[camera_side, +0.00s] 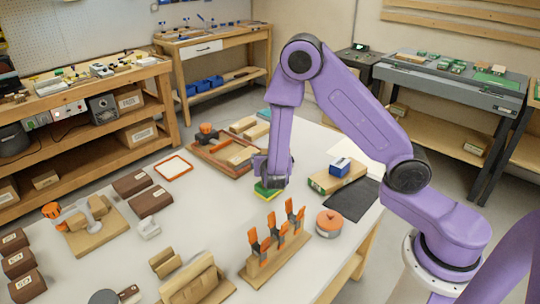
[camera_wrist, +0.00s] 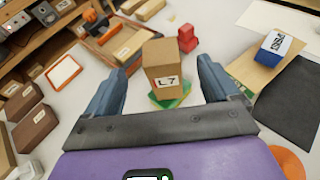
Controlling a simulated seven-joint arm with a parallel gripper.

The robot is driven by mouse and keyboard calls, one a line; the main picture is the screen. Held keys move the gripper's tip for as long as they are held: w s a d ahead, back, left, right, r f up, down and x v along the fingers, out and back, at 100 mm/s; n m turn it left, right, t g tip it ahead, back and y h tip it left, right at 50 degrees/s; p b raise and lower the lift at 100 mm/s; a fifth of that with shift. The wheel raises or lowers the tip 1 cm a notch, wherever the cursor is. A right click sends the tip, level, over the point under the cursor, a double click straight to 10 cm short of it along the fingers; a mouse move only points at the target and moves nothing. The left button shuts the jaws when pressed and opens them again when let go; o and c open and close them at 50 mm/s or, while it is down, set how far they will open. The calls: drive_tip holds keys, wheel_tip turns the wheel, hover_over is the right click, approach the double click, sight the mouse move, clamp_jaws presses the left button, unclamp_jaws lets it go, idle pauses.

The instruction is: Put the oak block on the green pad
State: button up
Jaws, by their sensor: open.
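A tan wooden block with an "L7" label (camera_wrist: 163,62), which looks like the oak block, stands upright between my fingers in the wrist view. Its base is over the green pad (camera_wrist: 170,103) and appears to rest on it; the exact contact is hard to see. My gripper (camera_wrist: 160,85) is open, with a gap between each finger and the block. In the side view my gripper (camera_side: 270,170) is low over the green pad (camera_side: 267,190), which shows a yellow edge. The block is mostly hidden there by my gripper.
A red piece (camera_wrist: 187,38) stands just behind the block. A blue-and-white box (camera_side: 340,167) sits on a tan block to the right, near a dark mat (camera_side: 353,200). A rack with orange-handled clamps (camera_side: 275,250) stands in front. A wooden tray (camera_side: 215,158) lies behind left.

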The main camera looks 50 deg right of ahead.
drive_tip(key=s+a+r+m+g+y, duration=0.2)
drive_tip(key=s+r+m+g+y, duration=0.1)
drive_tip(key=s, duration=0.7)
drive_tip(key=s+a+r+m+g+y, duration=0.3)
drive_tip(key=s+m, duration=0.3)
drive_tip(key=s, duration=0.5)
drive_tip(key=s+a+r+m+g+y, duration=0.3)
drive_tip(key=s+r+m+y, duration=0.1)
drive_tip(key=s, duration=0.7)
drive_tip(key=shift+s+m, duration=0.25)
drive_tip(key=shift+m, duration=0.45)
